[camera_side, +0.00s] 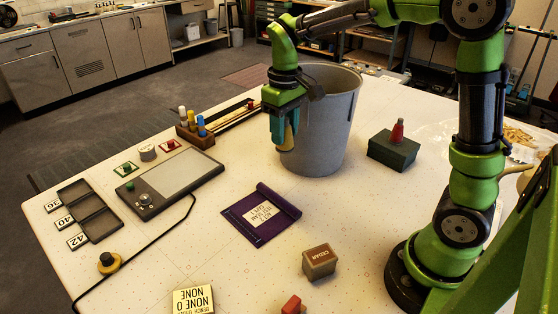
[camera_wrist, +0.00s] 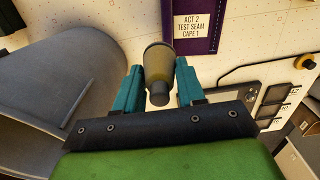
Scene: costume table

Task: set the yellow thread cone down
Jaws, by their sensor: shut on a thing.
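The yellow thread cone (camera_wrist: 158,66) is between the two teal fingers of my gripper (camera_wrist: 157,84) in the wrist view. It looks dull olive-yellow with a dark narrow end towards the camera. In the side view my gripper (camera_side: 284,138) hangs just in front of the grey bin, pointing down. There the cone (camera_side: 290,137) shows as a small yellow patch, partly hidden by a finger. The gripper is shut on the cone. The cone appears held above the white table; the exact gap beneath it is hard to tell.
The grey bin (camera_side: 325,125) stands close beside my gripper. A purple cloth (camera_side: 253,232) with a label lies nearer the front. A wooden rack (camera_side: 200,139) holds several spools. A grey tablet device (camera_side: 170,183), dark tray (camera_side: 103,226), green box (camera_side: 390,153) and cedar block (camera_side: 319,264) surround clear patches.

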